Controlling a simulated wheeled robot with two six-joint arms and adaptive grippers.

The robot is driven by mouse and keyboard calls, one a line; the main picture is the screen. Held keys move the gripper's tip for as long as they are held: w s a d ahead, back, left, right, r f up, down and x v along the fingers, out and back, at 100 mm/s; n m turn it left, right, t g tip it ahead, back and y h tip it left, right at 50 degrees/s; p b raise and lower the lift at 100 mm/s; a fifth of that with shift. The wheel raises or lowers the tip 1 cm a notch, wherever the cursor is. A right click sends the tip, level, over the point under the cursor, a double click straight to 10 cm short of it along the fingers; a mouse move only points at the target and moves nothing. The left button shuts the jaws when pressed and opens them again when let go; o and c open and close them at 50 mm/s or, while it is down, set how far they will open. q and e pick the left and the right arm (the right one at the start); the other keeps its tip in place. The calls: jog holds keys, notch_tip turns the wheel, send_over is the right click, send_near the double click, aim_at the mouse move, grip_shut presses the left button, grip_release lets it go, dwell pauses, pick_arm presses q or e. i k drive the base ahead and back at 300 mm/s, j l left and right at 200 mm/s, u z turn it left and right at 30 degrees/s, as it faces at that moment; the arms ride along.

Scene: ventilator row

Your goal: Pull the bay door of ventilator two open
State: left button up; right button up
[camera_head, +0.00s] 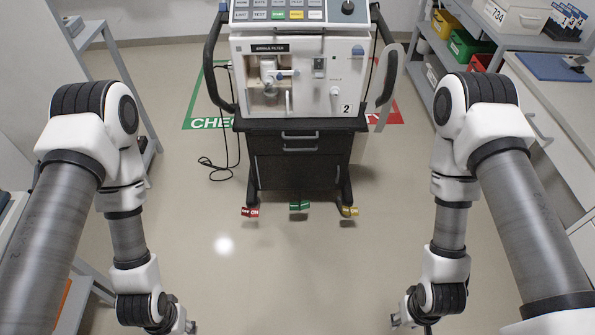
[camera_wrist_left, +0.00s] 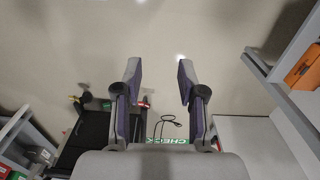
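Ventilator two (camera_head: 345,72), a white unit marked "2", stands on a black cart at the top centre of the head view. Its bay door (camera_head: 288,103), a clear panel with a white upright handle under the "airhale filter" label, looks closed; a white filter part (camera_head: 268,75) shows behind it. My left gripper (camera_head: 190,326) is low at the bottom left, far from the door. In the left wrist view its two fingers (camera_wrist_left: 160,82) are spread with only floor between them. My right gripper (camera_head: 396,320) is at the bottom right, mostly cut off, far from the door.
The cart (camera_head: 300,172) has drawers and coloured caster pedals. A black cable (camera_head: 215,165) lies on the floor at its left. Shelves with bins (camera_head: 465,45) and a counter (camera_head: 560,105) stand at right, a rack (camera_head: 130,110) at left. The floor before the cart is clear.

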aim_at(281, 171)
jog(key=i+l, duration=0.15)
jog(key=l, duration=0.2)
jog(key=i+l, duration=0.1)
jog(key=l, duration=0.3)
jog(key=i+l, duration=0.15)
jog(key=l, duration=0.2)
jog(key=i+l, duration=0.15)
jog(key=l, duration=0.25)
jog(key=i+l, duration=0.1)
jog(key=l, duration=0.25)
jog(key=i+l, duration=0.15)
jog(key=l, duration=0.25)
jog(key=u, duration=0.05)
